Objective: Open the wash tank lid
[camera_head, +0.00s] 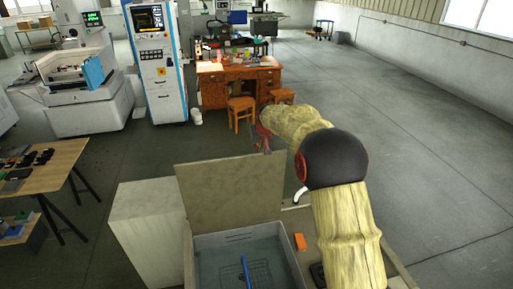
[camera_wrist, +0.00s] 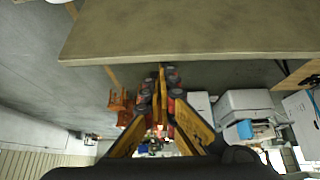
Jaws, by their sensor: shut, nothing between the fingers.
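The wash tank (camera_head: 189,262) is at the bottom centre of the head view, with water and a wire basket (camera_head: 258,273) inside. Its flat grey-brown lid (camera_head: 225,192) stands raised at the tank's far side, leaving the inside exposed. My gripper (camera_head: 265,146) is beyond the lid's upper right corner, partly hidden by my arm. In the wrist view my gripper (camera_wrist: 161,88) has its fingers together and empty. The lid (camera_wrist: 190,30) fills the top of that view, its edge close to the fingertips; I cannot tell whether they touch.
A blue-handled item (camera_head: 244,270) is in the tank and an orange block (camera_head: 300,242) is on the right rim. A pale cabinet (camera_head: 145,230) stands left of the tank. Floor at right is clear.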

